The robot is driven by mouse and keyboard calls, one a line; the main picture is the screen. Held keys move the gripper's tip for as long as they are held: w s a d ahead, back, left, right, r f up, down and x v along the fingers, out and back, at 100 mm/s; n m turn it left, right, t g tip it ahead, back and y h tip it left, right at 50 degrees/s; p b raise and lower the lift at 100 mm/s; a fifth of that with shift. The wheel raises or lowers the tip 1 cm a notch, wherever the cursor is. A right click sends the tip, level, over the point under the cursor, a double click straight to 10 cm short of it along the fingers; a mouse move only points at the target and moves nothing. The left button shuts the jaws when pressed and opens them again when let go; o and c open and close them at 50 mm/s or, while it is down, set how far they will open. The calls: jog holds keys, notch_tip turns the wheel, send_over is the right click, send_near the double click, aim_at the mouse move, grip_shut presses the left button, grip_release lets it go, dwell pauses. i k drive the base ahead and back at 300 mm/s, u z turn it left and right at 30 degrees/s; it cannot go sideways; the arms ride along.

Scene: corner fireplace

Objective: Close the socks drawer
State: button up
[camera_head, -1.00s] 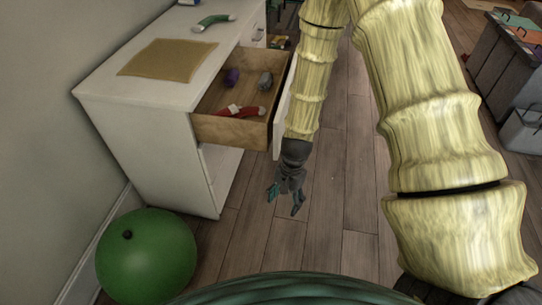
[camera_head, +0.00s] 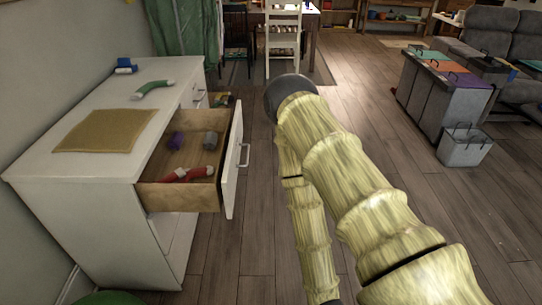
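The socks drawer (camera_head: 188,196) is pulled out of the white dresser (camera_head: 62,225) toward the right. Its white front panel (camera_head: 231,170) has a metal handle (camera_head: 244,155). A red sock with white parts (camera_head: 187,175), a purple rolled sock (camera_head: 175,141) and a grey rolled sock (camera_head: 211,141) lie inside. My arm stands to the right of the drawer front, apart from it in the picture. It bends down toward the bottom edge, and my gripper is out of view.
A tan cloth (camera_head: 104,131), a green sock (camera_head: 160,88) and a blue item (camera_head: 125,66) lie on the dresser top. Grey bins (camera_head: 440,95), a small basket (camera_head: 464,148) and a sofa (camera_head: 500,45) stand right. A white chair (camera_head: 283,40) stands behind. Floor right of my arm is clear.

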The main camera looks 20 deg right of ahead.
aim_at(204, 194)
jog(key=z, duration=0.65)
jog(key=i, duration=1.2)
jog(key=u, duration=0.5)
